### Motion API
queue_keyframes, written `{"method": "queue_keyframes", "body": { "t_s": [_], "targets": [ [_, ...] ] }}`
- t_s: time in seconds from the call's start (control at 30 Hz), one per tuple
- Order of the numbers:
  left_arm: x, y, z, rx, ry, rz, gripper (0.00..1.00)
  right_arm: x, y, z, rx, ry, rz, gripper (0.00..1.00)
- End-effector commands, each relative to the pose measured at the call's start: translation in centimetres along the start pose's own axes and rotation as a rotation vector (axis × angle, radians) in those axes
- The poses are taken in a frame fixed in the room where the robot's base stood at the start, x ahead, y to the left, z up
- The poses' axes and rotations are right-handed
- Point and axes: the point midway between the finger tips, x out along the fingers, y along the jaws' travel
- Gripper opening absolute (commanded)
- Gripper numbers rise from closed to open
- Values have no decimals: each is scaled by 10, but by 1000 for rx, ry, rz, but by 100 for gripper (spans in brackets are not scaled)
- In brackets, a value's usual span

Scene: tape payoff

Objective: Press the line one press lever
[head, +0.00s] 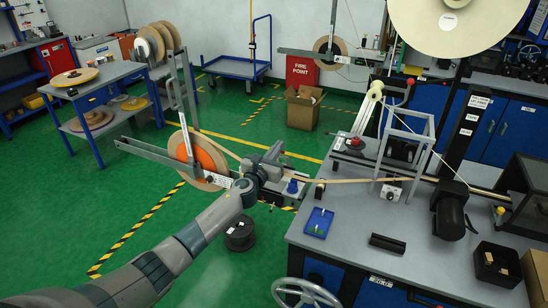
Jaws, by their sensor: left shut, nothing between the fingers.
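My left gripper (275,153) is at the end of the grey arm coming in from the lower left. It is shut and empty, beside the left end of the bench, close to the tape strip (340,181) that runs onto the bench. A light metal press-like frame (407,124) stands on the bench to the right of the gripper. A small red knob (410,82) shows near its top, apart from the gripper; I cannot tell for sure that it is the line one press lever. My right gripper is out of view.
An orange-cored tape reel (200,157) on a metal bracket is just left of my gripper. The grey bench (340,235) carries a blue tray (318,222), a black motor-like unit (452,208) and a dark bin (497,264). A handwheel (306,293) sits at its front.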

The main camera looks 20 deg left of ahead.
Motion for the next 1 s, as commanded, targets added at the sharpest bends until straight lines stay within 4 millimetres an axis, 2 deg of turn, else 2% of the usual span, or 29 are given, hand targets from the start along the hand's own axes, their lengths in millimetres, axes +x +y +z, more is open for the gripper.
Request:
{"method": "queue_keyframes", "body": {
  "t_s": [0.07, 0.17, 1.0],
  "targets": [
    [11, 0, 6, 1, -2, 1, 0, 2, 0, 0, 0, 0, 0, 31],
    [17, 0, 7, 1, 0, 0, 0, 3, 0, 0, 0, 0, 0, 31],
    [16, 0, 7, -1, 0, -1, 0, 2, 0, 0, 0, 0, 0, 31]
  ]
}}
